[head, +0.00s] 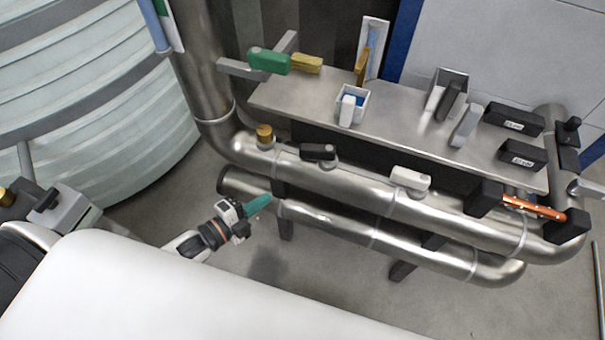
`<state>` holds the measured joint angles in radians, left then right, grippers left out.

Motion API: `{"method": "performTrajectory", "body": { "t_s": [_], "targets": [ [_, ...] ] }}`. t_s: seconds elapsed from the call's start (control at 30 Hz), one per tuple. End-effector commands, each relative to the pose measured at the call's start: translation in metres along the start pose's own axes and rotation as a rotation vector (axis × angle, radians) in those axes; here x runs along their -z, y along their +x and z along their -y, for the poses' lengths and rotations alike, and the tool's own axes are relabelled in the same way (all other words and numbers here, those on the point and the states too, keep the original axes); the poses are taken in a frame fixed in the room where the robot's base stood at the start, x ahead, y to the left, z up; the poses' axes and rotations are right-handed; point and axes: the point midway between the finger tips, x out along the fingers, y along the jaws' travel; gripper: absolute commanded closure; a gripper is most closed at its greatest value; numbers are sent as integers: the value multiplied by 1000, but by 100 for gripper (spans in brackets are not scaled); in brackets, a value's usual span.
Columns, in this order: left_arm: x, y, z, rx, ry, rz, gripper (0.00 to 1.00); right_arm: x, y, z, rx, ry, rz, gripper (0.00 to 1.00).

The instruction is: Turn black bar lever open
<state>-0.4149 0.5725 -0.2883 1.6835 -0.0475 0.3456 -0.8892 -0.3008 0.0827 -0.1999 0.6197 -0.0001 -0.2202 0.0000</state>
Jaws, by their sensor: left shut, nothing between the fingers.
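The black bar lever (318,152) sits on top of the upper steel pipe (350,183), left of the middle, and lies roughly along the pipe. My left gripper (260,204) has teal fingers, which are shut and empty. It is in front of the pipes, below and left of the black lever, and apart from it. My right gripper is not in view.
A white lever (409,178) and a brass knob (264,134) are also on the upper pipe. An orange handle (532,207) is at the right. Above is a steel shelf (390,125) with small boxes. A ribbed tank (80,90) stands at left.

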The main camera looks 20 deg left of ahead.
Motion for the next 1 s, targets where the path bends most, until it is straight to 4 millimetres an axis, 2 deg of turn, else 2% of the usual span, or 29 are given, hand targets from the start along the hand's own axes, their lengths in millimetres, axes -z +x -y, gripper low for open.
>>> {"method": "performTrajectory", "body": {
  "t_s": [0.03,0.1,0.23,0.37,0.8,1.0],
  "targets": [
    [-8,-1,-2,-40,79,29,100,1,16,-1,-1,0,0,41],
    [-19,-2,-13,-84,172,55,100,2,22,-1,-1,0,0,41],
    [-29,-3,-27,-129,261,74,100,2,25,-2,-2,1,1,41],
    [-32,7,-32,-137,273,75,100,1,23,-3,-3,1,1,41],
    [-40,95,-43,-136,271,75,100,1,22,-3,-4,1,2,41],
    [-22,116,-50,-132,273,75,100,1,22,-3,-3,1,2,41]
  ]
}}
